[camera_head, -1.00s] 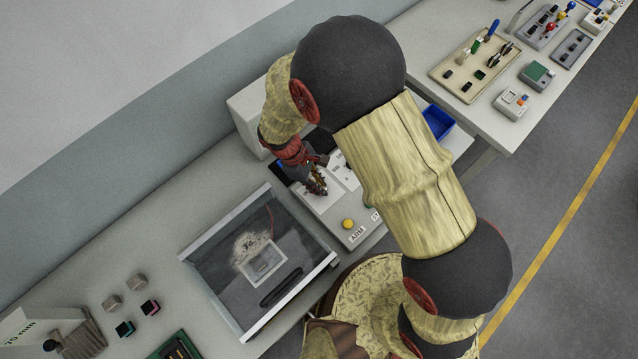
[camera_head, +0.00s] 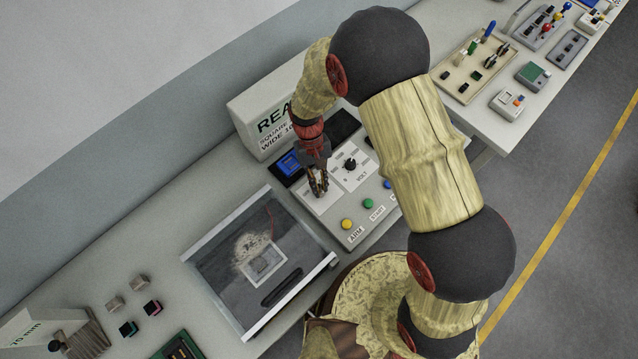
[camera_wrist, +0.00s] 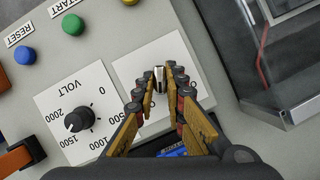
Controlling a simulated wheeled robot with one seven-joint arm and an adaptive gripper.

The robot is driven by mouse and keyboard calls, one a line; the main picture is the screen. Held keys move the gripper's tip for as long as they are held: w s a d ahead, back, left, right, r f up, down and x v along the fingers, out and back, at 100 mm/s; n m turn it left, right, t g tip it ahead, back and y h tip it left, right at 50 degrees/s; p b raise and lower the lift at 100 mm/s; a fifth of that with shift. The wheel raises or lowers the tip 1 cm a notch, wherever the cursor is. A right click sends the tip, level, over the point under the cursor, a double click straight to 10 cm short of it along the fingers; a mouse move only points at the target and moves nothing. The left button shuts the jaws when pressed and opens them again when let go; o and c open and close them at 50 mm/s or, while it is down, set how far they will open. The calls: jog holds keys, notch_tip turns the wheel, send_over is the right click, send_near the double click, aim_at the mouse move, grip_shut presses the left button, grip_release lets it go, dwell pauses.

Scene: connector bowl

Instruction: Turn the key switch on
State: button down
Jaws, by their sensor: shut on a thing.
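The key switch (camera_wrist: 159,79) shows in the wrist view as a small pale metallic piece on a white plate of the grey control panel (camera_wrist: 30,80). My gripper (camera_wrist: 158,86) reaches down to it with its two fingertips on either side, shut on it. The key's lower part and its markings are hidden by the fingers. In the head view my gripper (camera_head: 319,192) points down onto the panel's left white plate, and the key itself is hidden there.
A black VOLT dial (camera_wrist: 78,119) sits beside the key's plate. Yellow (camera_head: 346,223), green (camera_head: 367,203) and blue (camera_head: 387,184) buttons line the panel's front. A glass-topped case (camera_head: 225,285) stands close on the left. A white box (camera_head: 250,125) stands behind.

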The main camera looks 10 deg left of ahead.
jog(key=m, duration=0.2)
jog(key=m+y, duration=0.1)
jog(key=m, duration=0.1)
jog(key=shift+d+y, duration=0.1)
jog(key=shift+y, duration=0.2)
dwell(0.3)
jog(key=c, duration=1.8)
grip_release()
jog(key=shift+c, duration=0.2)
jog(key=shift+r, duration=0.1)
jog(key=v, duration=1.1)
jog(key=shift+w+r, duration=0.3)
jog(key=shift+w, duration=0.05)
jog(key=shift+f, duration=0.1)
